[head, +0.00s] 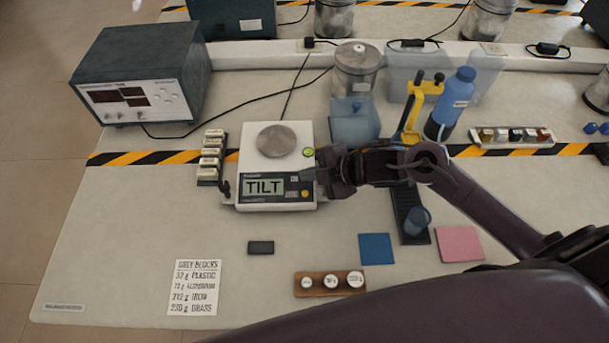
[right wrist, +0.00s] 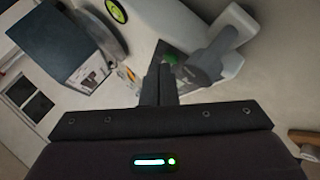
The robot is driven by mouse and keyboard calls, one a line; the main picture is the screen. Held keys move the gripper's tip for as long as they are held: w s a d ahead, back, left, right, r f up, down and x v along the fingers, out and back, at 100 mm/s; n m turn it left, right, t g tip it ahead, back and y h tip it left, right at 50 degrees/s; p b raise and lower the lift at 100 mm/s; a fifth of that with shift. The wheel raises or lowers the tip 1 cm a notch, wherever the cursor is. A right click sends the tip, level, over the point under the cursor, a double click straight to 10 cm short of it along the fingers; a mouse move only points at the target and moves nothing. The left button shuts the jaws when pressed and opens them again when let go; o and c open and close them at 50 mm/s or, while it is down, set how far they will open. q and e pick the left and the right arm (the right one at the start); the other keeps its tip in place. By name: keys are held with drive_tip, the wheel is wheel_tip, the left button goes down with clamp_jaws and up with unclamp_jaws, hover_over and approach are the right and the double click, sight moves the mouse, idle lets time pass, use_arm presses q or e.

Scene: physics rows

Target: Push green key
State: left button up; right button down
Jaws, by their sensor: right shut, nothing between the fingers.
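The balance (head: 248,160) stands on the bench left of my right gripper, with a round metal pan and a display (head: 264,188) reading "TILT". A yellow-green round bubble level (head: 308,152) sits at its upper right; it also shows in the right wrist view (right wrist: 117,11). The green key (right wrist: 170,58) is a small green patch just beyond my fingertips in the right wrist view. In the head view I cannot make it out clearly beside the gripper. My right gripper (head: 318,172) is shut and empty at the balance's right front edge. Whether it touches the key, I cannot tell.
A rack of labelled blocks (head: 210,155) stands left of the balance. A blue container (head: 354,122) and a yellow stand (head: 411,110) are behind my arm. In front lie a dark block (head: 261,247), a wooden weight holder (head: 316,293) and a blue pad (head: 376,248).

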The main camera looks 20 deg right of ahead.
drive_tip(key=shift+s+r+p, duration=0.1)
drive_tip(key=shift+r+p, duration=0.2)
drive_tip(key=shift+r, duration=0.15)
drive_tip(key=shift+r, duration=0.1)
drive_tip(key=r+p, duration=0.2)
drive_tip(key=s+r+p, duration=0.1)
drive_tip(key=r+p, duration=0.2)
drive_tip(key=shift+a+r, duration=0.2)
drive_tip(key=shift+r, duration=0.1)
idle(0.4)
